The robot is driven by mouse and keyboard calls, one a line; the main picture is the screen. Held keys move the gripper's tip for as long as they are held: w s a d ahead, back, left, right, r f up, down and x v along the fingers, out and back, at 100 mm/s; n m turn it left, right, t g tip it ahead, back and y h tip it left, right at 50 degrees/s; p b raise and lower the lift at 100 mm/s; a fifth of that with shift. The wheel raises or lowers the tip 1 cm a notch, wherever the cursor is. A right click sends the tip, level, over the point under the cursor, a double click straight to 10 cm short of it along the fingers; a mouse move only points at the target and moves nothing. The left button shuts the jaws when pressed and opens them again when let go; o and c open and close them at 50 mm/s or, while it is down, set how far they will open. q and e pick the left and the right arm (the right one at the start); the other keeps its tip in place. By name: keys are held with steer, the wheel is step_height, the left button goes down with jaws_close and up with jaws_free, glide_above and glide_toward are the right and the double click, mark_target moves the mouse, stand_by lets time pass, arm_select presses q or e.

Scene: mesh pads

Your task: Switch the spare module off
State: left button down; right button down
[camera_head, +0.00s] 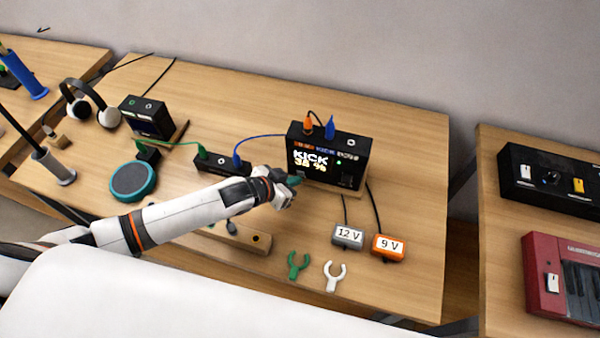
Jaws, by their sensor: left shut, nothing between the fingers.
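A black module (331,157) with a lit "KICK 38 %" display stands upright on the middle table, with orange and blue plugs in its top and a small green light on its front. A smaller black module (147,118) stands at the back left of the same table. No label that I can read tells which one is the spare module. My left gripper (289,184) is shut and empty, at the lower left of the KICK module's front. I cannot tell whether it touches the module. My right gripper is not in view.
A low black box (221,163) with green and blue cables sits behind my left arm. Grey "12 V" (348,236) and orange "9 V" (388,247) blocks, green (297,265) and white (335,275) clips lie in front. A teal round speaker (133,181) and headphones (106,117) are left.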

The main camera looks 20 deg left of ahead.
arm_select(q)
steer(key=shift+w, duration=0.4)
stand_by(0.5)
steer(key=shift+s, duration=0.1)
steer(key=shift+s+p, duration=0.55)
steer(key=shift+s, duration=0.25)
steer(key=s+p, duration=0.2)
steer(key=s, duration=0.1)
steer(key=shift+s+a+r, duration=0.1)
steer(key=shift+s, duration=0.05)
steer(key=shift+s+p, duration=0.5)
steer(key=shift+s, duration=0.85)
